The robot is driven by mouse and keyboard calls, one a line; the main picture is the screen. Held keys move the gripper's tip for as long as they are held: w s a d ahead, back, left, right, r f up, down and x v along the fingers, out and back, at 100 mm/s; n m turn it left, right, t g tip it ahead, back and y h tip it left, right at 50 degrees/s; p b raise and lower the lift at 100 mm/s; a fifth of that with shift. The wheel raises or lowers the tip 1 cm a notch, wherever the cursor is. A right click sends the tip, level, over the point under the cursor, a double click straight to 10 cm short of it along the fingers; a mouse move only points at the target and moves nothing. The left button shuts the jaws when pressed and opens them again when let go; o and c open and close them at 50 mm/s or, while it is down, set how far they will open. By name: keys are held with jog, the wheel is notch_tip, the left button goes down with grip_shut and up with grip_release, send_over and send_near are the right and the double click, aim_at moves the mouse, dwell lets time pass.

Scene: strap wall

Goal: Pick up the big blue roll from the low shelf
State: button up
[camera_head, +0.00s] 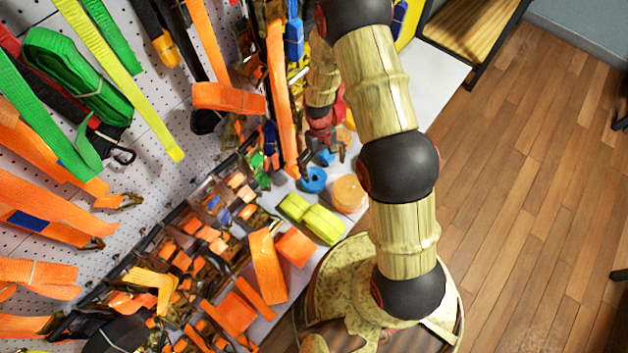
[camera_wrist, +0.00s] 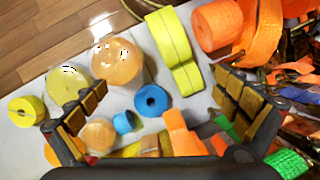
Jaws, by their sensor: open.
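The big blue roll (camera_wrist: 151,100) stands on the white low shelf (camera_wrist: 186,106) in the wrist view, its dark core hole facing the camera. It also shows in the head view (camera_head: 314,180), just below my gripper (camera_head: 325,152). A smaller blue roll (camera_wrist: 123,122) is close to its left in the wrist view. My gripper (camera_wrist: 160,84) is open and empty, with one finger on each side of the wrist view and the big blue roll between them, apart from both.
Orange rolls (camera_wrist: 118,63) and yellow rolls (camera_wrist: 69,86) stand left of the big blue roll. A yellow-green folded strap (camera_wrist: 172,45) lies beyond it, and an orange roll (camera_wrist: 217,25) at upper right.

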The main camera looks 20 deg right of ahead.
notch_tip(320, 180, down, 10)
jog(key=n, duration=0.1)
jog(key=n+t+b, duration=0.2)
jog(key=n+t, duration=0.1)
send_near(314, 178)
jog(key=s+f, duration=0.1)
jog(key=s, duration=0.1)
jog(key=shift+s+a+f, duration=0.2)
jog(key=shift+s+a, duration=0.05)
jog(key=shift+w+f+b, duration=0.15)
jog(key=shift+f+b, duration=0.6)
jog(key=shift+f, duration=0.65)
jog(key=shift+w+f+b, duration=0.15)
jog(key=shift+f+b, duration=0.6)
jog(key=shift+f, duration=0.65)
jog(key=shift+r, duration=0.1)
jog(key=shift+c, duration=0.7)
jog(key=c, duration=1.1)
